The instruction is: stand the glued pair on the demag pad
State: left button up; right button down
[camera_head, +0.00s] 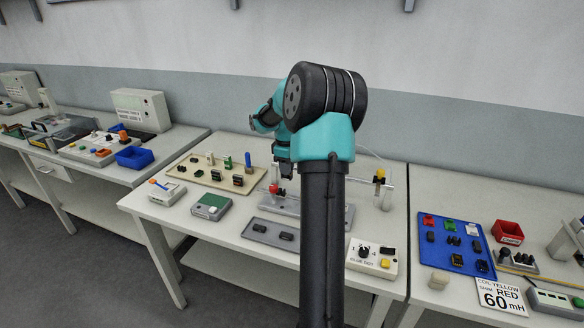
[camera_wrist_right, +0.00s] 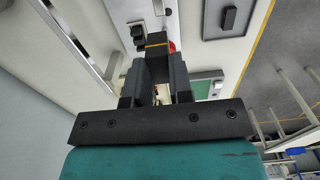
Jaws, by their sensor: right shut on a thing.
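My right gripper (camera_head: 283,166) is partly hidden behind my own arm in the head view, above the back of the middle bench. In the right wrist view, its fingers (camera_wrist_right: 162,72) are shut on a small black block with a yellow band, which looks like the glued pair (camera_wrist_right: 157,42). In the head view the pair cannot be made out. A grey box with a green top (camera_head: 211,206), perhaps the demag pad, sits on the bench left of the gripper. Its green top also shows in the right wrist view (camera_wrist_right: 203,89). My left gripper is out of view.
A beige board (camera_head: 212,180) with several small parts lies at the back left. A lever box (camera_head: 166,192), a glue-dot box (camera_head: 371,257) and a grey fixture (camera_head: 285,206) with a red knob (camera_head: 275,189) stand near.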

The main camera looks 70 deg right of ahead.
jog(key=shift+w+a, duration=2.35)
jog(key=shift+w, duration=4.4)
jog(key=shift+w+a, duration=2.3)
jog(key=shift+w, duration=4.4)
jog(key=shift+f, duration=5.85)
jog(key=c, duration=0.9)
grip_release()
jog(key=shift+c, duration=0.2)
jog(key=shift+r, duration=0.1)
